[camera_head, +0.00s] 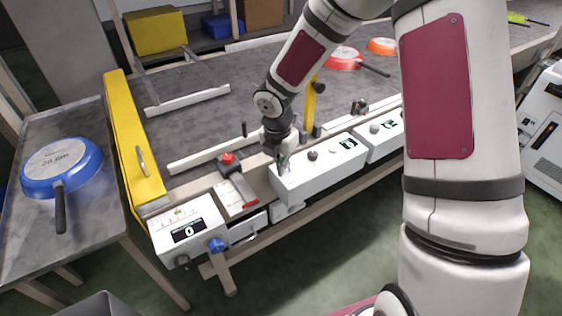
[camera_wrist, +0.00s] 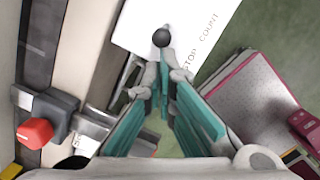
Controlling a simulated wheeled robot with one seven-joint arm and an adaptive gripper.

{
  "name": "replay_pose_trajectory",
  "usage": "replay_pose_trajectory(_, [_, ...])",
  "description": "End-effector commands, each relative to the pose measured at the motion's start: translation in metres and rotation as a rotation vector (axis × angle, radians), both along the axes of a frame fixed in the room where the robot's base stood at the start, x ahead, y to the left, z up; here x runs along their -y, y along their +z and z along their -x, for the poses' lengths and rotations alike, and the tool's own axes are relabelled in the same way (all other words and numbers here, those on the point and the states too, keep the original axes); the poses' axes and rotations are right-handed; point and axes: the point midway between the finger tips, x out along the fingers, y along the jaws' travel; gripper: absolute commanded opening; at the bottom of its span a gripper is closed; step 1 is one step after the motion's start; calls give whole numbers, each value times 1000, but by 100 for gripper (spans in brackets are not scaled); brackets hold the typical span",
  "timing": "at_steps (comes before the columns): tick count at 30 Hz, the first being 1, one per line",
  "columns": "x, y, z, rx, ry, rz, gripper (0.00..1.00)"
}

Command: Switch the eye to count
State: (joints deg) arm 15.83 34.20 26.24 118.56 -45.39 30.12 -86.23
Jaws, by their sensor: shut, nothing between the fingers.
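A white control box (camera_head: 318,172) sits on the conveyor's near edge, with knobs and a small lit display on it. In the wrist view the white box top (camera_wrist: 200,22) carries the printed words STOP and COUNT beside a round black knob (camera_wrist: 161,37). My gripper (camera_head: 283,166) is over the left end of this box. In the wrist view my gripper (camera_wrist: 163,65) is shut and empty, its fingertips just short of the knob in the picture. I cannot tell whether they touch it. No pointer mark on the knob can be made out.
A counter box (camera_head: 187,231) reading 0 is further left, by a yellow gate (camera_head: 133,140). A blue pan (camera_head: 62,168) lies on the side table. Red and orange pans are on the belt.

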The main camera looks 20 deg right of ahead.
Motion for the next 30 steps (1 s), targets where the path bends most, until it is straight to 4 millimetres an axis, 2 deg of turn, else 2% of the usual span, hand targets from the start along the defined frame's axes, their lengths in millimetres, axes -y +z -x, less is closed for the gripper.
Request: replay_pose_trajectory(30, [17, 9, -4, -65, -3, -242, 0])
